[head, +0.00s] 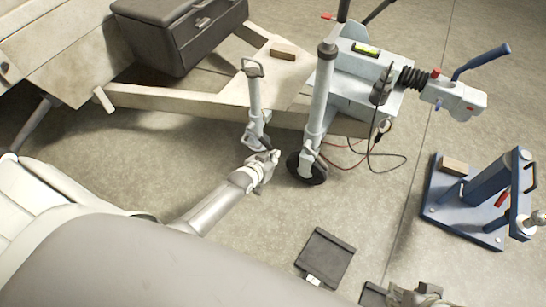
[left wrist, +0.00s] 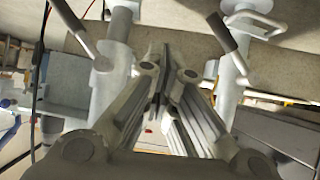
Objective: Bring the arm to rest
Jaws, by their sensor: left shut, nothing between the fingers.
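My left arm reaches in from the lower left of the head view. Its gripper (head: 264,160) is close to the lower end of a grey prop stand (head: 255,105), left of the jockey wheel (head: 308,168); I cannot tell whether it touches the stand. In the left wrist view the fingers (left wrist: 163,75) are together with nothing between them. Grey posts rise on both sides of them there. My right gripper (head: 418,294) shows partly at the bottom right edge of the head view, and its jaws are not clear.
The trailer frame (head: 170,97) carries a dark box (head: 185,35) and a coupling (head: 455,95) with a blue handle. Cables hang near the jockey wheel. A blue stand (head: 470,205) is at right. A dark flat plate (head: 326,257) lies on the floor. Bare floor lies between.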

